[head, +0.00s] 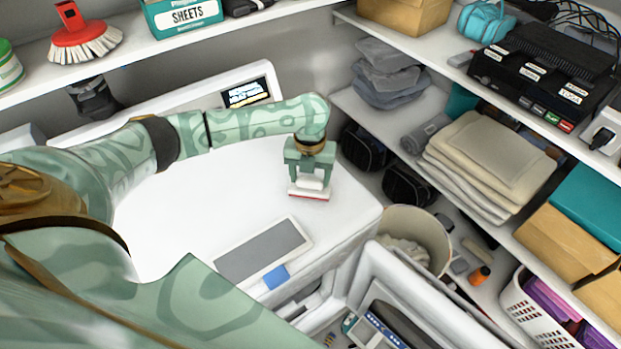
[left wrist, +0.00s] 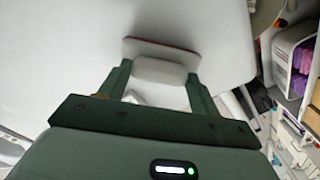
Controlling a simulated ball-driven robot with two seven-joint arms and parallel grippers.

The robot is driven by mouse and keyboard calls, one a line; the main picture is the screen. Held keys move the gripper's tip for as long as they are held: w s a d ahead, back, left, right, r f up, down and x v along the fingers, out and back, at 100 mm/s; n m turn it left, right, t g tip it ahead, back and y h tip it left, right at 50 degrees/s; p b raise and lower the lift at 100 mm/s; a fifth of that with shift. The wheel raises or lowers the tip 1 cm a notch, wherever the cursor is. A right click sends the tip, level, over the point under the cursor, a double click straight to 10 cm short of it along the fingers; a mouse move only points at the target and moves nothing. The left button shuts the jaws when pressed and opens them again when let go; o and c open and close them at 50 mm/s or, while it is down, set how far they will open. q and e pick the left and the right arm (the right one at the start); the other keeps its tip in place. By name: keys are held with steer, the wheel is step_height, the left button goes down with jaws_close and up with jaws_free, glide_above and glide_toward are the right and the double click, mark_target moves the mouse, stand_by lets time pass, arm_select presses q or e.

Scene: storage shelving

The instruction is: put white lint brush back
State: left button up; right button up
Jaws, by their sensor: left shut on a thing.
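The white lint brush (head: 310,188) has a pale body with a thin red edge along its lower side. My left gripper (head: 311,176) is shut on it, above the right part of the white machine top (head: 220,190). In the left wrist view, the brush (left wrist: 160,70) sits between the two green fingers of my left gripper (left wrist: 160,85). Its wide plate with the reddish edge points away from the palm. I cannot tell whether the brush touches the white top. My right gripper is not in view.
A bin (head: 415,235) stands right of the machine. Shelves at right hold folded towels (head: 490,155) and a black device (head: 545,70). A red brush (head: 82,38) is on the upper left shelf.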

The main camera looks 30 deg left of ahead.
mark_target(310, 179)
arm_select(q)
steer(key=shift+f, duration=0.35)
steer(key=o, duration=1.2)
steer(key=shift+f, duration=0.1)
steer(key=shift+o, duration=0.2)
step_height(310, 179, up, 12)
steer(key=p, duration=0.3)
steer(key=shift+r, duration=0.2)
